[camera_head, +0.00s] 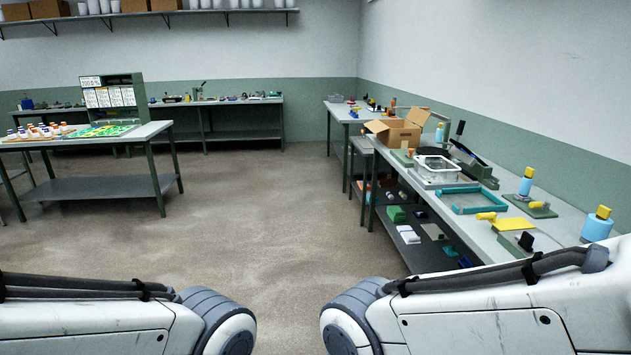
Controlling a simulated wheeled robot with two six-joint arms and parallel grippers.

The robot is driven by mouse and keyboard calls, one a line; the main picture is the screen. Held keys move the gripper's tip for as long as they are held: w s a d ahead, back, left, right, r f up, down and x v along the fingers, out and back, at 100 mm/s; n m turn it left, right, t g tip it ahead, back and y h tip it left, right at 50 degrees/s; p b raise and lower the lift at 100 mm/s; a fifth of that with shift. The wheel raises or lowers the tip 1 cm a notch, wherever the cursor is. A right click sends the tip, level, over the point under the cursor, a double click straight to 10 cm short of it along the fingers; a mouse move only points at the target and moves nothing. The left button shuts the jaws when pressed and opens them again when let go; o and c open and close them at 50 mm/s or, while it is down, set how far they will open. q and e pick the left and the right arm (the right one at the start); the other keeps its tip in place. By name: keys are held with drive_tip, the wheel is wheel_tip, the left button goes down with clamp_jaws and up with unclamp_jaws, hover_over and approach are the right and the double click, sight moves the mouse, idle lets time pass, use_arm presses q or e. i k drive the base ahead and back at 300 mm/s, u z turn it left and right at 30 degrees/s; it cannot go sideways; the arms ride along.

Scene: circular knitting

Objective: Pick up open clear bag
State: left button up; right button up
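I cannot make out an open clear bag for certain. A clear, whitish open-topped item (437,168) stands on the right workbench (405,182), in front of the cardboard box; it looks more like a bin, and I cannot tell if a bag is in it. My two arms come in at the bottom left and bottom right, well short of the items on the bench. Neither gripper shows in the view.
An open cardboard box (397,135) stands behind the clear item. A left table (90,139) holds small bottles (40,131). The floor (255,215) between is clear.

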sight(435, 168)
drive_tip(key=u, duration=0.05)
drive_tip(key=i, duration=1.95)
drive_tip(key=z, duration=0.45)
drive_tip(key=i, duration=1.8)
drive_tip(key=z, duration=0.35)
